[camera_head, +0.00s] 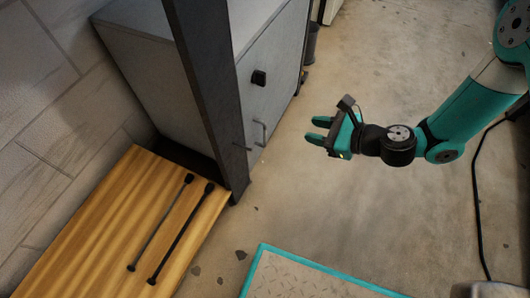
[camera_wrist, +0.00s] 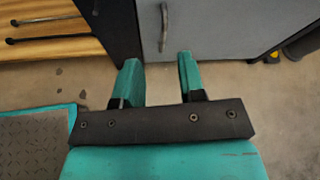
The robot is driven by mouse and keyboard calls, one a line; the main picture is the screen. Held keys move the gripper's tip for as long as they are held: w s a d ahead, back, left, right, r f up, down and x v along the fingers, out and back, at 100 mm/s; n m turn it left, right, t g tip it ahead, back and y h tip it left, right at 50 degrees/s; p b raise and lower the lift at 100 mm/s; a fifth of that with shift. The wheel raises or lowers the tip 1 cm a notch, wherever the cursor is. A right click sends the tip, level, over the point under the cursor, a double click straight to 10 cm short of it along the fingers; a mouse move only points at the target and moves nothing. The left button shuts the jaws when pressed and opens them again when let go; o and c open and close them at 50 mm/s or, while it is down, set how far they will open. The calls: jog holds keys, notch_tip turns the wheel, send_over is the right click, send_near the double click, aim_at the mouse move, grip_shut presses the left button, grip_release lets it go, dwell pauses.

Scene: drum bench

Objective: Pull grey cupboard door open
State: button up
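The grey cupboard (camera_head: 165,75) stands at the upper left in the head view, behind a dark post. Its door (camera_head: 272,70) faces right and looks shut. In the wrist view the door (camera_wrist: 220,25) fills the top, and the vertical handle (camera_wrist: 164,27) is ahead of the gap between my fingers. My gripper (camera_head: 315,130) is open and empty, to the right of the handle and apart from it. Its two teal fingers also show in the wrist view (camera_wrist: 157,75).
A wooden bench (camera_head: 90,240) with two black-headed sticks (camera_head: 180,235) lies at the lower left. The dark post (camera_head: 208,90) stands at its corner, left of the door. A teal-edged plate (camera_head: 300,280) is at the bottom. A dark bin (camera_head: 311,42) stands behind the cupboard. Concrete floor is open around my gripper.

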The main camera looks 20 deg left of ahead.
aim_at(265, 145)
notch_tip(265, 145, down, 9)
jog(key=m+t+b, duration=0.1)
jog(key=m+b, duration=0.1)
jog(key=m, duration=0.2)
jog(key=b+x, duration=0.4)
jog(key=x, duration=0.4)
jog(key=b+x, duration=0.4)
jog(key=x, duration=0.4)
jog(key=shift+a+f, duration=0.25)
jog(key=shift+f, duration=0.1)
grip_shut()
